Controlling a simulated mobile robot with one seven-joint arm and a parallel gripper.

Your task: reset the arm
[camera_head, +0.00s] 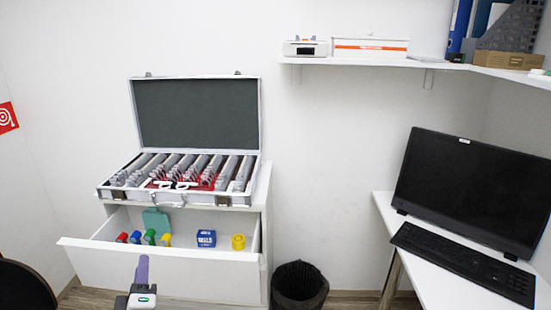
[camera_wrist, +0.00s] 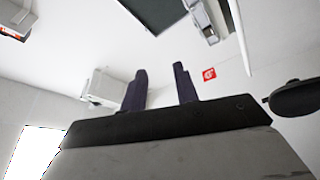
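My gripper (camera_head: 142,270) shows at the bottom of the head view, in front of the open drawer (camera_head: 90,259). From there I see a purple finger and part of the white and dark body. In the wrist view my gripper (camera_wrist: 160,69) has its two dark purple fingers apart, with nothing between them. The gripper looks open and empty. Much of my arm is out of the head view.
An open case (camera_head: 122,195) with several grey pieces stands on the white cabinet. The drawer holds several coloured items, including a blue box (camera_head: 206,239) and a yellow cylinder (camera_head: 238,242). A black bin (camera_head: 299,287) stands right of it. A desk with a monitor (camera_head: 470,185) is at right.

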